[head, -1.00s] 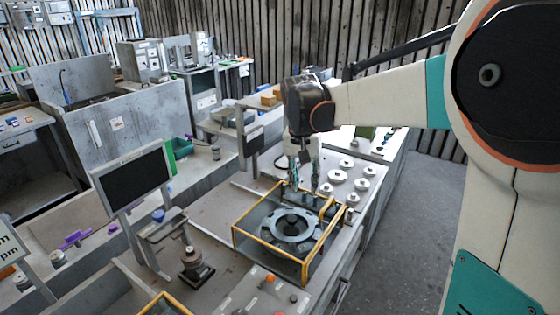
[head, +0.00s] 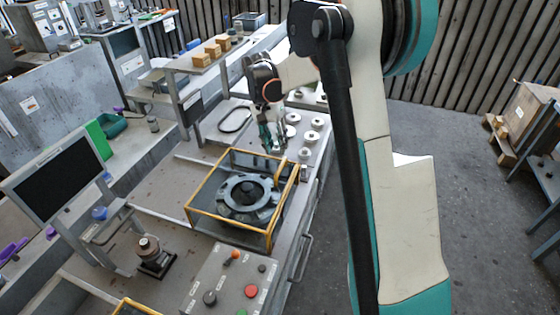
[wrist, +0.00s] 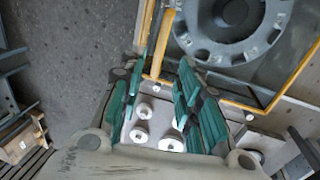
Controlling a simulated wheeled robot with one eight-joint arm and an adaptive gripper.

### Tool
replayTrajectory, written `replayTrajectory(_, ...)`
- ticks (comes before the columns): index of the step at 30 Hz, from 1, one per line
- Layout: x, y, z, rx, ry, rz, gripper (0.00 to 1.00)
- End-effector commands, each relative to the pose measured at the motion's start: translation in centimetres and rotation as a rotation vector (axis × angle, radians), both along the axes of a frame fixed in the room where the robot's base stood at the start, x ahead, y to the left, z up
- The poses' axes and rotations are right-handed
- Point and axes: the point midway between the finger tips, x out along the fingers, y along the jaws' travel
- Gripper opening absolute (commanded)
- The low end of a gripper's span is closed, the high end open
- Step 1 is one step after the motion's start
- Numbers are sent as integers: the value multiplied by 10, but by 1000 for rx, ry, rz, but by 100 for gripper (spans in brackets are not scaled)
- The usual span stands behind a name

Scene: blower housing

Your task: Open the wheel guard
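The wheel guard (head: 208,170) is a clear box cover with a yellow frame on the bench. It looks closed over a grey toothed wheel (head: 249,197). A yellow bar stands raised along its right side. My gripper (head: 272,142) is beyond the guard's far right corner, pointing down. In the wrist view my gripper (wrist: 161,72) is open, its two green-padded fingers apart with nothing between them. The guard's yellow frame (wrist: 161,45) shows just past the fingertips, and the wheel (wrist: 230,25) lies beyond. I cannot tell whether the fingers touch the frame.
White round discs (head: 313,124) stand on the bench behind the guard. A control panel (head: 232,281) with buttons and a knob is in front. A monitor (head: 55,185) and a dark spindle fixture (head: 152,255) stand left. Grey floor (head: 455,215) is open at right.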

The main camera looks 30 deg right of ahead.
Motion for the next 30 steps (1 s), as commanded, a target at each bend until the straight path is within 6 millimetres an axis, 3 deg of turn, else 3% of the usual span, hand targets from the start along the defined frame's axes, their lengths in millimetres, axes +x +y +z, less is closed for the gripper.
replayTrajectory(3,-3,-3,-24,0,0,0,31)
replayTrajectory(10,-8,-8,-57,0,0,0,31)
replayTrajectory(24,-10,-9,-69,0,0,0,31)
replayTrajectory(28,-10,-9,-69,0,0,0,4)
replayTrajectory(30,-10,-9,-68,0,0,0,0)
